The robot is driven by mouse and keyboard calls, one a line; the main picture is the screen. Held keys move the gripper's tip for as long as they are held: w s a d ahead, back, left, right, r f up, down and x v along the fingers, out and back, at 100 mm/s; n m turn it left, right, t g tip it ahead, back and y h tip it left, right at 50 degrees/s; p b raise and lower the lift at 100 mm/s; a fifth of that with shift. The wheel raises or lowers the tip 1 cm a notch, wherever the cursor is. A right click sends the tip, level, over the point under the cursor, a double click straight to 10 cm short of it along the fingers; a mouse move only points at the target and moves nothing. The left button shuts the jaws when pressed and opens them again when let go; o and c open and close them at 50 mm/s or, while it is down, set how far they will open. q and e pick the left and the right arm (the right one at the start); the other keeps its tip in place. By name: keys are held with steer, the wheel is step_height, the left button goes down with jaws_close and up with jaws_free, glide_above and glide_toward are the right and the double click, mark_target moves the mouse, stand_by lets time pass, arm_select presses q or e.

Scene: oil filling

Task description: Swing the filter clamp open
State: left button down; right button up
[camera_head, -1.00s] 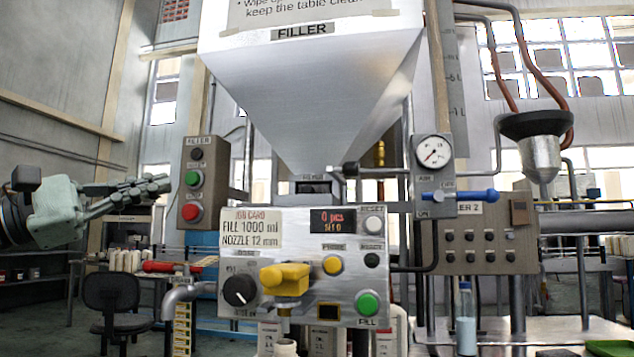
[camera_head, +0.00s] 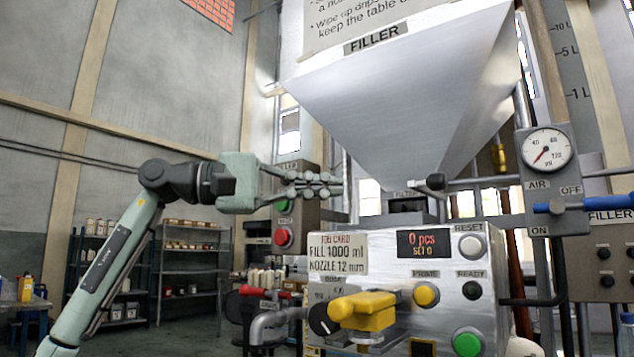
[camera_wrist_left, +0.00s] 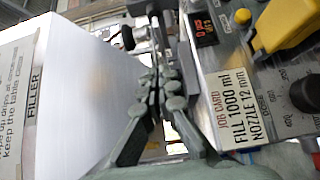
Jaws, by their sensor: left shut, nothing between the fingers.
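The filter housing (camera_head: 411,206), with a FILTER label, sits under the hopper's narrow outlet. A dark knob (camera_head: 430,182) and a metal fitting sit beside it at the outlet. I cannot clearly tell how the clamp is seated. My left gripper (camera_head: 336,188) is shut and empty, left of the filter housing and pointing at it, with a visible gap in the head view. In the left wrist view its closed fingers (camera_wrist_left: 156,82) point towards dark and metal fittings (camera_wrist_left: 140,30) below the hopper. My right gripper is out of view.
The steel hopper (camera_head: 400,105) slopes just above the left fingers. The control panel (camera_head: 470,280) with a yellow valve handle (camera_head: 362,310) is below. A button box (camera_head: 296,210) is behind the fingers. A blue air lever (camera_head: 590,205) is at right.

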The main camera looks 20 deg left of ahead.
mark_target(427, 180)
arm_select(q)
steer(key=w+d+p, duration=0.1)
steer(key=w+d, duration=0.1)
steer(key=d, duration=0.6)
steer(key=shift+d, duration=0.35)
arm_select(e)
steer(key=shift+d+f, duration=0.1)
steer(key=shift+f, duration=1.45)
arm_select(q)
steer(key=d, duration=0.1)
steer(key=s+d, duration=0.1)
steer(key=d, duration=0.2)
steer(key=shift+s, duration=0.3)
steer(key=shift+a, duration=0.15)
